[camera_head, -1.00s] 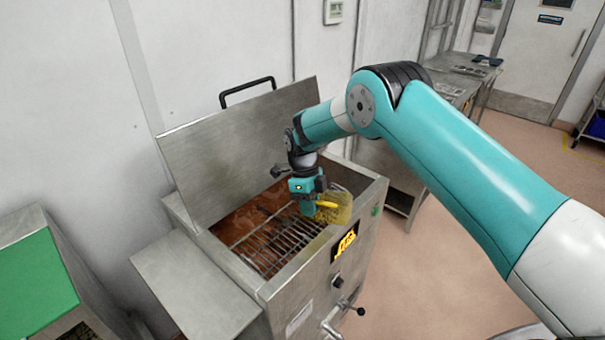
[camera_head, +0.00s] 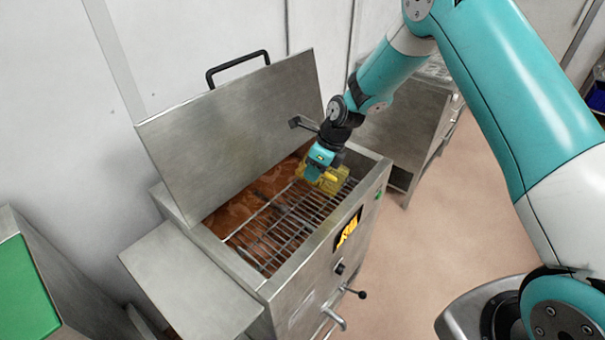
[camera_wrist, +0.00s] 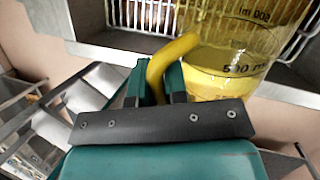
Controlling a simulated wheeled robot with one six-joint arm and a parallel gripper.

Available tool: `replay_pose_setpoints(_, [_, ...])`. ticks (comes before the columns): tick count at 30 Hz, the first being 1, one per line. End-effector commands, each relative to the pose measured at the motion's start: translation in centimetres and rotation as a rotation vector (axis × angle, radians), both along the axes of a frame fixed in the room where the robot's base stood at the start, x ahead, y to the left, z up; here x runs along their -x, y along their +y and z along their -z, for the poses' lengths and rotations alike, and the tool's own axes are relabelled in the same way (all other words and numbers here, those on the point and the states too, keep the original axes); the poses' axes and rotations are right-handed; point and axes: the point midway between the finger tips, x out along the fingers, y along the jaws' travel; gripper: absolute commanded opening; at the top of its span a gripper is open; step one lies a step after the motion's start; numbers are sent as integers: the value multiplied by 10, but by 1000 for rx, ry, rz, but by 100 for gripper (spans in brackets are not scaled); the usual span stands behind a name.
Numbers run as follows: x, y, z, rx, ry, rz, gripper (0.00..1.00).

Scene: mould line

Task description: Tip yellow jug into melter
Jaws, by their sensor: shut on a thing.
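The yellow jug (camera_head: 334,180) is see-through, with dark volume marks on its wall. It is over the right end of the open melter (camera_head: 262,297), above the wire grid (camera_head: 268,228). My gripper (camera_head: 318,172) is shut on the jug's handle (camera_wrist: 174,58), which shows between the teal fingers in the wrist view. The jug's body (camera_wrist: 225,75) is beside the fingers there. Brown chocolate lies under the grid (camera_head: 262,193). I cannot tell how much the jug holds.
The melter's steel lid (camera_head: 230,135) stands open at the back. A steel side shelf (camera_head: 188,285) is on the left, near a green-topped unit (camera_head: 25,290). A steel table (camera_head: 405,125) stands behind on the right. Floor is clear at right.

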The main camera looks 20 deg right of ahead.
Motion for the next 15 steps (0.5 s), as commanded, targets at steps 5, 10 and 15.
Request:
replay_pose_setpoints(5, [9,-11,2,-150,-132,4,0])
replay_pose_setpoints(10, [14,-16,1,-275,-238,3,0])
replay_pose_setpoints(15, [17,-19,4,-425,-368,2,0])
